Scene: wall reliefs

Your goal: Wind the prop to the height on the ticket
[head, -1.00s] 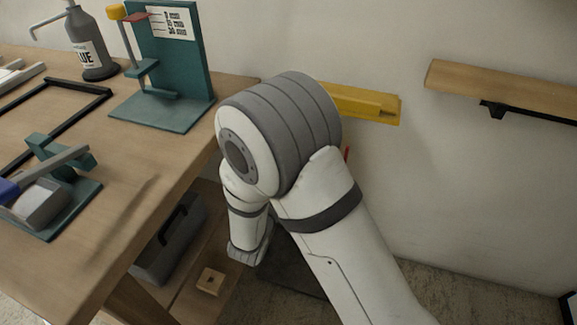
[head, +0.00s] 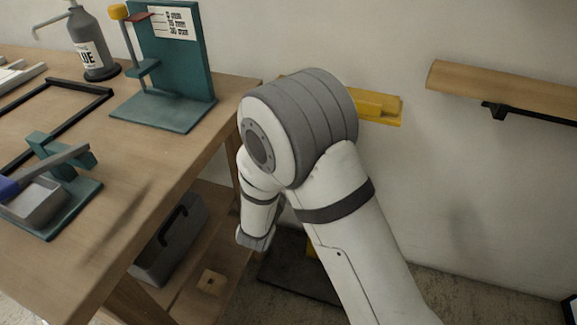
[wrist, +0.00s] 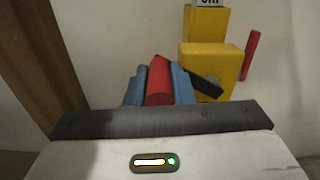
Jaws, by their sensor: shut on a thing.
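In the wrist view my gripper (wrist: 158,74) has its two blue fingers closed on a red handle (wrist: 159,84). A dark crank arm (wrist: 204,84) runs from near the handle to the yellow prop body (wrist: 212,66). A narrower yellow post rises from that body, with a partly cut-off label (wrist: 208,3) at the top edge. A red rod (wrist: 250,54) stands at its right. My arm hides the gripper and handle there.
The workbench (head: 150,165) at the left holds a glue bottle (head: 93,45), a black frame (head: 100,92) and a teal stand (head: 175,70) with a lettered card. A grey toolbox (head: 172,240) sits on its lower shelf. A wooden wall shelf (head: 500,85) hangs right.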

